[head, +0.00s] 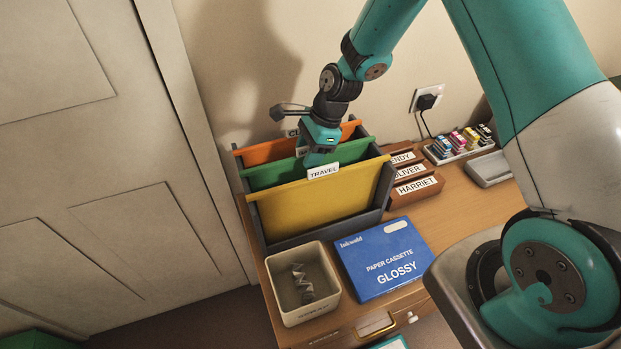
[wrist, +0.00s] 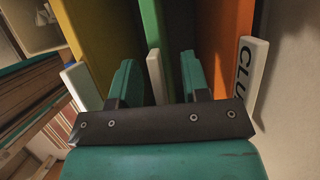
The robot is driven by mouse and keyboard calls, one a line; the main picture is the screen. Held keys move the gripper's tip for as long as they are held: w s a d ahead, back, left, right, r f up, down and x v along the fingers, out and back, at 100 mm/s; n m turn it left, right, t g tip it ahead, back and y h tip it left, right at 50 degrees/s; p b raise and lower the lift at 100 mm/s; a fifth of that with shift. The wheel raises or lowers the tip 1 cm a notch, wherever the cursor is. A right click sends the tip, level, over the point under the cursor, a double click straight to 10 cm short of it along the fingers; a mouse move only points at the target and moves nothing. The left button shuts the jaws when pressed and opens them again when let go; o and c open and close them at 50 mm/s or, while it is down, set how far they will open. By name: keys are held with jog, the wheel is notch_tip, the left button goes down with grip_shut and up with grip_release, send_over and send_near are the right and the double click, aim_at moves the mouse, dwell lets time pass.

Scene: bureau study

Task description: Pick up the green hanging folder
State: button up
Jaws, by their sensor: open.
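The green hanging folder (head: 272,177) hangs in the middle of a dark grey file rack (head: 300,236), between a yellow folder (head: 318,208) and an orange folder (head: 262,153). My gripper (head: 319,158) is open and points down at the green folder's top edge, partly hiding it and its white tab. In the wrist view the green folder (wrist: 151,20) and its tab (wrist: 156,75) lie between my two open fingers (wrist: 158,82). One finger is on the yellow folder's side, the other on the orange side. Finger contact with the green folder cannot be told.
The yellow folder's tab reads TRAVEL. Wooden name blocks (head: 415,188) stand right of the rack, with ink cartridges (head: 463,140) beyond. A blue paper box (head: 384,258) and a cream bin (head: 303,284) holding a spiral item stand in front. A wall is close behind.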

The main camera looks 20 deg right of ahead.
jog(key=shift+f, duration=0.1)
jog(key=shift+c, duration=0.4)
grip_shut()
notch_tip(320, 180, up, 28)
jog(key=b, duration=0.1)
dwell(0.5)
